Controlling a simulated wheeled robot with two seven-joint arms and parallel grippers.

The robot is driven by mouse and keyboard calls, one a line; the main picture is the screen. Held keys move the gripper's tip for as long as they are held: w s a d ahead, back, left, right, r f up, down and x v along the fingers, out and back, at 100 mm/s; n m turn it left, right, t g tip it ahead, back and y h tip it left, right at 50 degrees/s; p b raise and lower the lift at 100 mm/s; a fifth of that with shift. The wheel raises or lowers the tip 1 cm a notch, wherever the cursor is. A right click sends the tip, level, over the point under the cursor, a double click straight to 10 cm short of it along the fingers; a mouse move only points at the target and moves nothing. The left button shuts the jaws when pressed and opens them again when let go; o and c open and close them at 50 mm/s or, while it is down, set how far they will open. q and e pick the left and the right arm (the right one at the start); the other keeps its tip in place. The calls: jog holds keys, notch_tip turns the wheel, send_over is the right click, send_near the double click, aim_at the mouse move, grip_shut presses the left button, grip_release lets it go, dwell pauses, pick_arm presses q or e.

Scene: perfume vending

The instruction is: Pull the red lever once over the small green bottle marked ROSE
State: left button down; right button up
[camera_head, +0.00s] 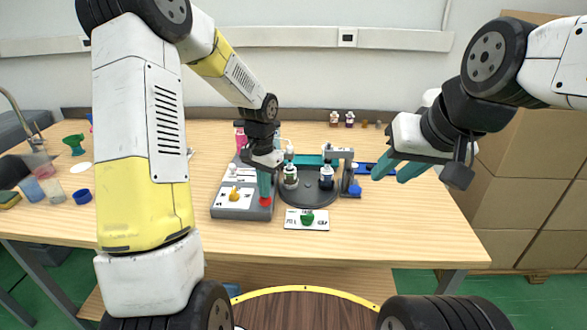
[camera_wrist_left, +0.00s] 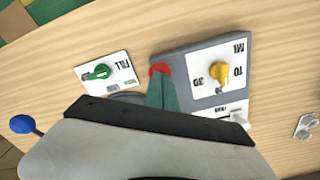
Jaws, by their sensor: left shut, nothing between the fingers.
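The red knob (camera_head: 265,202), seemingly the end of the red lever, is at the right edge of the grey control box. It also shows in the left wrist view (camera_wrist_left: 159,69). My left gripper (camera_head: 265,192) points down with its teal fingers shut and empty, their tips right at the red knob; I cannot tell whether they touch. A bottle with green contents (camera_head: 290,176) and a dark blue bottle (camera_head: 326,178) stand on a round black turntable (camera_head: 309,204). Their labels are too small to read. My right gripper (camera_head: 397,171) is open and empty, right of the turntable.
The grey control box (camera_head: 220,211) carries a yellow knob (camera_head: 235,194). A FILL plate with a green knob (camera_head: 308,217) lies in front of the turntable. A blue-knobbed lever (camera_head: 355,190) stands at the right. Cups are at the far left. The table's front right is clear.

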pick_arm(q)
notch_tip(320, 180, up, 9)
dwell(1.0)
dwell(0.8)
jog(key=s+r+n+t, duration=0.1)
jog(key=s+r+t, duration=0.1)
jog(key=s+r, duration=0.2)
jog(key=s+a+r+n+t+h, duration=0.1)
jog(key=s+r, duration=0.3)
jog(key=s, duration=0.7)
jog(key=s+r+n+t+h, duration=0.1)
jog(key=s+r+n+t, duration=0.2)
jog(key=s+r, duration=0.2)
jog(key=s, duration=0.2)
jog(key=shift+s+a, duration=0.3)
jog(key=shift+a, duration=0.05)
jog(key=shift+a, duration=0.1)
